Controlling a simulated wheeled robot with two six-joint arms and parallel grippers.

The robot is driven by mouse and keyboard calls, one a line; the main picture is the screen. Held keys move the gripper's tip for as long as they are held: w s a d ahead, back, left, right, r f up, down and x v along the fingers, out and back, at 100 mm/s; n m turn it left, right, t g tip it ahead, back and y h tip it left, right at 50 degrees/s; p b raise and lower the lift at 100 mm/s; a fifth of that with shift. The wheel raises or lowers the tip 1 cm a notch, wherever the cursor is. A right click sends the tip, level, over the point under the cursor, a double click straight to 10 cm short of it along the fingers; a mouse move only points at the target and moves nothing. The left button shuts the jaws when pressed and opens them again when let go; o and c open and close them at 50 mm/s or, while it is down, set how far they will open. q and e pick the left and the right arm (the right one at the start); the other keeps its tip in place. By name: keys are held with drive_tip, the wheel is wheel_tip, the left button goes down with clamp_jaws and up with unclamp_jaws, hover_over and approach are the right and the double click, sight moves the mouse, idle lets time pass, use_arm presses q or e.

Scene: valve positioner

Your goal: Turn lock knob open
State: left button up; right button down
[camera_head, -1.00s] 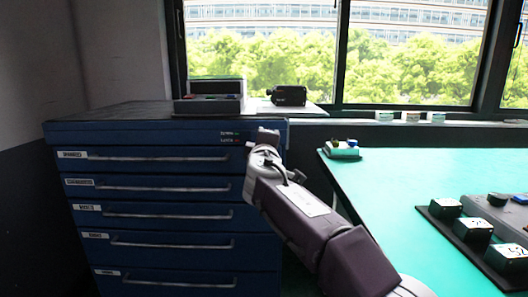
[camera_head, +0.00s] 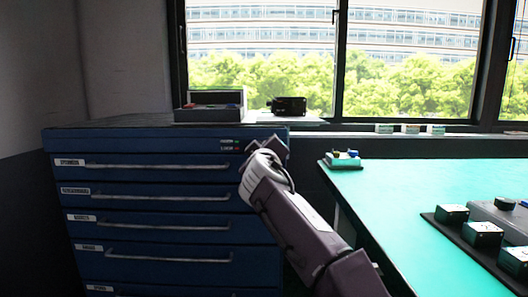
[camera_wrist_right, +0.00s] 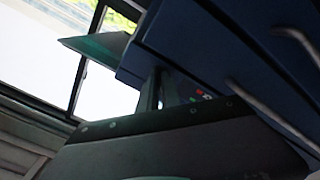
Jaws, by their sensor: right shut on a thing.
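The blue drawer cabinet (camera_head: 165,176) stands at the left in the head view, with several closed drawers. Its upper right front has two small labelled marks, green and red (camera_head: 237,146); they also show in the right wrist view (camera_wrist_right: 201,95). My right gripper (camera_head: 278,148) is at the cabinet's upper right corner, beside these marks. It is shut on the lock knob, which its jaws and wrist hide. In the right wrist view my dark gripper (camera_wrist_right: 157,92) reaches up against the blue cabinet front. My left gripper is not in view.
A grey box (camera_head: 208,113) and a black device (camera_head: 288,105) sit on the cabinet top. The green table (camera_head: 420,180) at the right holds a small item (camera_head: 343,159) and a black block panel (camera_head: 483,235). A gap separates cabinet and table.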

drive_tip(key=shift+f, duration=0.1)
idle(0.3)
drive_tip(key=c, duration=1.6)
unclamp_jaws()
drive_tip(key=shift+o, duration=0.2)
drive_tip(key=s+b, duration=0.2)
drive_tip(key=s, duration=0.7)
drive_tip(key=shift+b, duration=0.3)
